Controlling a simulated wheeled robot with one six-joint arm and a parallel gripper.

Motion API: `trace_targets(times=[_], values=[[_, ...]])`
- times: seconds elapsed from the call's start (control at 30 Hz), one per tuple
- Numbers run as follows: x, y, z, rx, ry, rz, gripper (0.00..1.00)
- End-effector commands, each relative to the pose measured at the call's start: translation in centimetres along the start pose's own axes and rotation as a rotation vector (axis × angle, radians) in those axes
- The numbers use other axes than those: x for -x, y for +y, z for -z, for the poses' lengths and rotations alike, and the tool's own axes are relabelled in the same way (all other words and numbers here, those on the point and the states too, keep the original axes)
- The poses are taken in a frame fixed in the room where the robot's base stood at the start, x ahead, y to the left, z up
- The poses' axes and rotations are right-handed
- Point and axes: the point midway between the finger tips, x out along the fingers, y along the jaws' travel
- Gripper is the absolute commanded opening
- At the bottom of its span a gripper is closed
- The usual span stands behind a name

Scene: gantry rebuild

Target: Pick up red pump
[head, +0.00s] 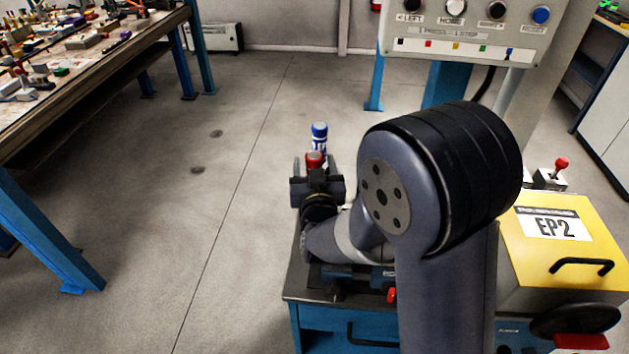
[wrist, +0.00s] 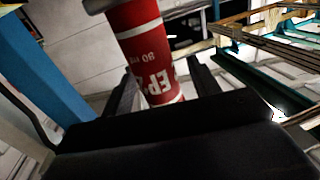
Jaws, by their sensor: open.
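The red pump (head: 314,160) shows as a small red top with a grey cap in the head view, at my gripper (head: 315,167). In the wrist view, the red pump (wrist: 143,48) is a tilted red cylinder with white lettering and a pale band near one end. My gripper (wrist: 161,82) is open, and its two dark fingers lie on either side of the pump, with some gap visible. Whether either finger touches it I cannot tell. The gripper body hides part of the pump in both views.
A blue and white canister (head: 319,136) stands just behind the red pump. A yellow EP2 box (head: 538,265) is at right, below a button panel (head: 465,38). A cluttered table (head: 75,75) is at left, with open floor between.

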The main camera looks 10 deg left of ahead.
Motion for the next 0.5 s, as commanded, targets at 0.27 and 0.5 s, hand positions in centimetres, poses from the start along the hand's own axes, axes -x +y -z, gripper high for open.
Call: trace_targets(times=[0.27, 0.5], values=[[-1.55, -0.02, -0.02, -0.001, -0.001, 0.001, 0.58], [-1.51, -0.02, -0.02, -0.001, 0.0, 0.001, 0.49]])
